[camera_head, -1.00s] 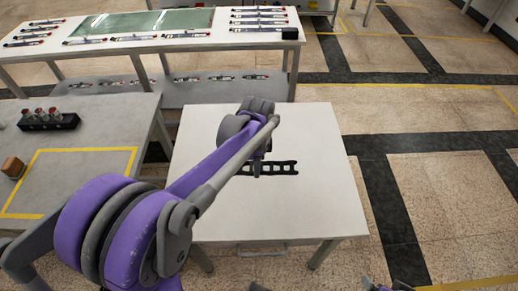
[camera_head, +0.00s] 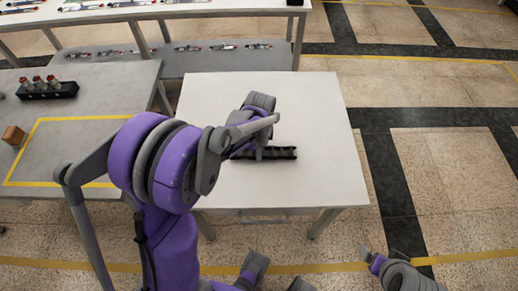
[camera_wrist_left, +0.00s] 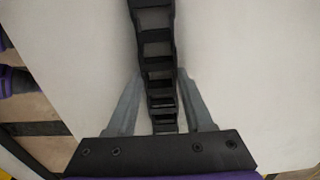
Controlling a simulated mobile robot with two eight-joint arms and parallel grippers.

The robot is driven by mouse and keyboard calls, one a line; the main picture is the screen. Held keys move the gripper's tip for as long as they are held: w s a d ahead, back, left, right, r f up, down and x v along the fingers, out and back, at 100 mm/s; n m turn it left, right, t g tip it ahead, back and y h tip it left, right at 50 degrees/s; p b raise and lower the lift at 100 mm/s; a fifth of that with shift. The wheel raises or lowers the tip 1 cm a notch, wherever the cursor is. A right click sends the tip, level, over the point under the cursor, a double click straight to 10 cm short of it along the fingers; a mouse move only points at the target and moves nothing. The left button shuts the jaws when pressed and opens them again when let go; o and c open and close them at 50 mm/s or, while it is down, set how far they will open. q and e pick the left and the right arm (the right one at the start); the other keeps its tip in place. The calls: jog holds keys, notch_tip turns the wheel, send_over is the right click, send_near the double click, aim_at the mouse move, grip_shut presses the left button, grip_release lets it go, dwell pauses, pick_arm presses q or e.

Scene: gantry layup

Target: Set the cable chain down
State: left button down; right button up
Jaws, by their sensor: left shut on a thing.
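The black cable chain (camera_head: 278,153) shows over the middle of the white table (camera_head: 310,105), its length running left to right. My left gripper (camera_head: 261,152) is at the chain's left part, partly hidden behind my own wrist. In the left wrist view the chain (camera_wrist_left: 158,50) runs away from between the two grey fingers (camera_wrist_left: 160,105), which are shut on it. The chain is at or close above the tabletop; I cannot tell whether it touches. My right gripper (camera_head: 367,256) is low at the right, small and unclear, away from the table.
A grey table (camera_head: 80,140) at left has a yellow taped outline, a black holder (camera_head: 47,90) with red-topped items and a small wooden block (camera_head: 13,135). A long bench (camera_head: 200,12) stands behind. The white table is otherwise clear.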

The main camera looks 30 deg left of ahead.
pick_arm(q)
jog(key=shift+f, duration=0.1)
jog(key=shift+c, duration=1.4)
grip_release()
jog(key=shift+r, duration=0.2)
notch_tip(320, 180, up, 11)
jog(key=p, duration=0.2)
jog(key=s+d+n+t, duration=0.2)
jog(key=s+d+n, duration=0.2)
jog(key=s+n, duration=0.2)
jog(key=s+d+n+t, duration=0.3)
jog(key=s+d+n, duration=0.1)
jog(key=s, duration=0.6)
jog(key=shift+s+n, duration=0.2)
jog(key=shift+n, duration=0.7)
